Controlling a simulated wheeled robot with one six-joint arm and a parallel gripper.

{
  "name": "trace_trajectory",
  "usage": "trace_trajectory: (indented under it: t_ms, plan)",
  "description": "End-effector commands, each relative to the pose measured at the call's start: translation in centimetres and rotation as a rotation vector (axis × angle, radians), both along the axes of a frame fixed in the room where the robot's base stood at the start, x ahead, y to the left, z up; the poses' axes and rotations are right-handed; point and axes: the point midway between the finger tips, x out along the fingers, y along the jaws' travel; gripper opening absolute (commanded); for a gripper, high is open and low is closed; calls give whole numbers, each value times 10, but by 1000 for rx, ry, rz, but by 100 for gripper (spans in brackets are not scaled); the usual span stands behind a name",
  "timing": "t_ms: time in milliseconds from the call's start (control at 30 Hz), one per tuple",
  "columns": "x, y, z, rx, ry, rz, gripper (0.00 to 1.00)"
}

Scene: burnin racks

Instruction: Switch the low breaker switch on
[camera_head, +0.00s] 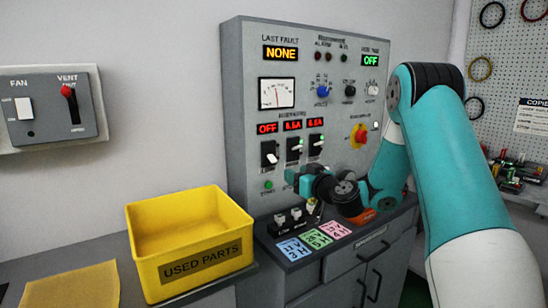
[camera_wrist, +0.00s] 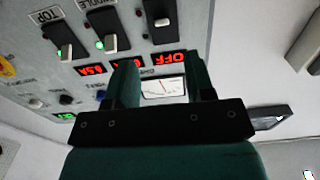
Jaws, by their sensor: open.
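The low breaker switch (camera_head: 269,153) is the leftmost of three on the grey panel, under a red OFF display (camera_head: 267,128). Its white lever sits at the lower end of its black plate. In the wrist view the picture is turned over, and this switch (camera_wrist: 161,20) shows at the top, beyond the OFF display (camera_wrist: 169,59). The other two switches (camera_head: 294,149) (camera_head: 316,145) have levers at the upper end, with amp readings and green lights. My gripper (camera_head: 290,176) is open and empty, in front of the panel below the switches. Its two fingers (camera_wrist: 163,78) stand apart in the wrist view.
A yellow used parts bin (camera_head: 190,245) stands on the counter at left. Coloured cards (camera_head: 315,239) and small plugs (camera_head: 290,216) lie on the ledge below the panel. A fan switch box (camera_head: 52,106) hangs on the left wall. A red-yellow knob (camera_head: 359,136) is right of the switches.

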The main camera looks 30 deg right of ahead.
Motion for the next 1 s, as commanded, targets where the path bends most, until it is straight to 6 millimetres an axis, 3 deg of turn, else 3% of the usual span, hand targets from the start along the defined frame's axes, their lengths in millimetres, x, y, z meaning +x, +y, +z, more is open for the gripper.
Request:
trace_trajectory:
  t_ms: [33, 300, 500, 700, 967, 1000]
  plan:
    - [13, 2, 8, -1, 0, 5, 49]
    - [74, 5, 6, -1, 0, 5, 49]
    - [105, 5, 3, 0, 0, 4, 49]
    - [118, 5, 1, 1, 0, 2, 49]
    - [119, 5, 0, 1, 1, 2, 49]
    - [119, 5, 0, 1, 1, 2, 42]
